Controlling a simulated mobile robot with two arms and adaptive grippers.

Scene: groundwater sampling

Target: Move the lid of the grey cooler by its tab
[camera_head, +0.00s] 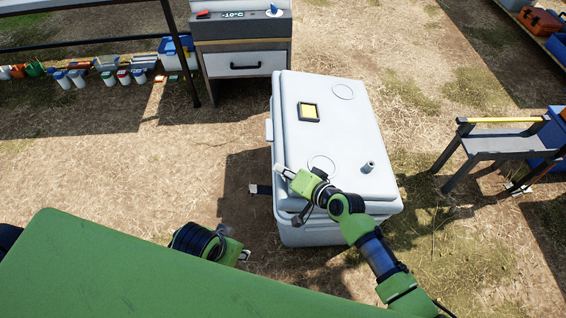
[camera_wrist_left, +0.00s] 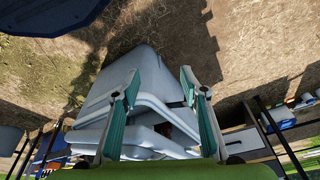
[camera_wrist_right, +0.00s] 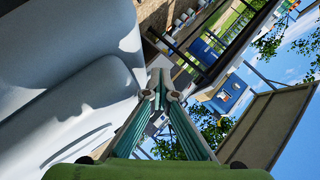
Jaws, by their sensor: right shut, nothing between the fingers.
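The grey cooler (camera_head: 315,233) stands on the ground in the middle of the head view, with its pale lid (camera_head: 330,130) on top. In the left wrist view a dark gap shows between the lid (camera_wrist_left: 140,75) and the body. My right gripper (camera_head: 283,172) is shut and empty at the lid's left edge, near the front corner; contact cannot be told. It also shows shut in the right wrist view (camera_wrist_right: 158,82), beside the cooler. My left gripper (camera_wrist_left: 158,78) is open and empty, facing the cooler from the front left. I cannot make out the tab for certain.
A drawer cabinet (camera_head: 243,65) stands behind the cooler. Several small containers (camera_head: 75,77) line the back left. A low grey stand (camera_head: 500,142) is at the right. Bare ground (camera_head: 190,160) lies open left of the cooler.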

